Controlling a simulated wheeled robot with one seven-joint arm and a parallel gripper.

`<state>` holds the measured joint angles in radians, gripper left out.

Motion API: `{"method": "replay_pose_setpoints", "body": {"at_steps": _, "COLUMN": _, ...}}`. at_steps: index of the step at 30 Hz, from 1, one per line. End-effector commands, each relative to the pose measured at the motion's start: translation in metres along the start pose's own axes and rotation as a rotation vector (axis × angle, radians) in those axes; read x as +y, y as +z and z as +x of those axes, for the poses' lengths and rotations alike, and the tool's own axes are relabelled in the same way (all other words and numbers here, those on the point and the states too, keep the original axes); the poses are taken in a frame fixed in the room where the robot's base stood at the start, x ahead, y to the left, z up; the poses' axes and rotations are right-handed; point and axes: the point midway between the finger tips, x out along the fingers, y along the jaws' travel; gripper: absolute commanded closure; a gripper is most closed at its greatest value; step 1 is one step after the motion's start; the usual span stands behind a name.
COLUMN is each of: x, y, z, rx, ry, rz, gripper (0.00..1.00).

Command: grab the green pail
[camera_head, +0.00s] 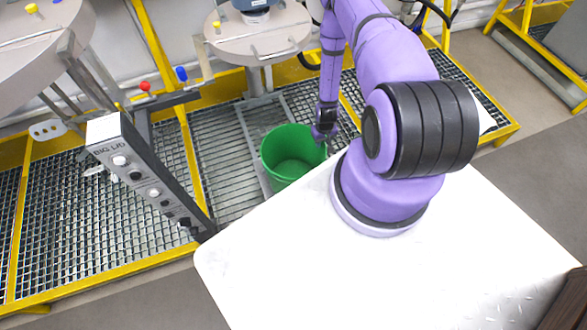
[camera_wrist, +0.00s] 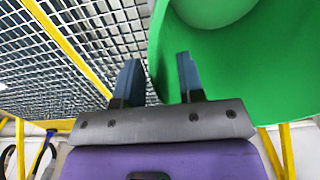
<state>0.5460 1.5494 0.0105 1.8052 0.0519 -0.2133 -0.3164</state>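The green pail (camera_head: 290,168) stands upright on the metal grating in the head view, just beyond the white surface, and looks empty. My gripper (camera_head: 325,138) is at the pail's right rim, pointing down. In the wrist view the pail (camera_wrist: 250,75) fills the upper right. My gripper's two fingers (camera_wrist: 158,78) stand apart there, with the pail's edge showing in the gap. The right finger is seen against the green, and the left finger against the grating. Whether either finger touches the pail I cannot tell.
A control box (camera_head: 140,172) on a post stands left of the pail. A round drum lid (camera_head: 257,35) is behind it. Yellow rails (camera_head: 178,130) border the grating (camera_head: 225,165). My white base top fills the front.

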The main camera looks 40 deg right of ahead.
Motion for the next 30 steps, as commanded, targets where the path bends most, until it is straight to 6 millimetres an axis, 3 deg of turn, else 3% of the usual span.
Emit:
{"method": "replay_pose_setpoints", "body": {"at_steps": 3, "x": 0.0000, "y": 0.0001, "z": -0.0002, "rx": 0.000, "ry": 0.000, "rz": 0.000, "gripper": 0.67}}
{"method": "replay_pose_setpoints", "body": {"at_steps": 7, "x": 0.0000, "y": 0.0001, "z": -0.0003, "rx": 0.000, "ry": 0.000, "rz": 0.000, "gripper": 0.96}}
{"method": "replay_pose_setpoints", "body": {"at_steps": 8, "x": 0.0000, "y": 0.0001, "z": -0.0003, "rx": 0.000, "ry": 0.000, "rz": 0.000, "gripper": 1.00}}
{"method": "replay_pose_setpoints", "body": {"at_steps": 30, "x": 0.0003, "y": 0.0002, "z": -0.0002, "rx": 0.000, "ry": 0.001, "rz": 0.000, "gripper": 1.00}}
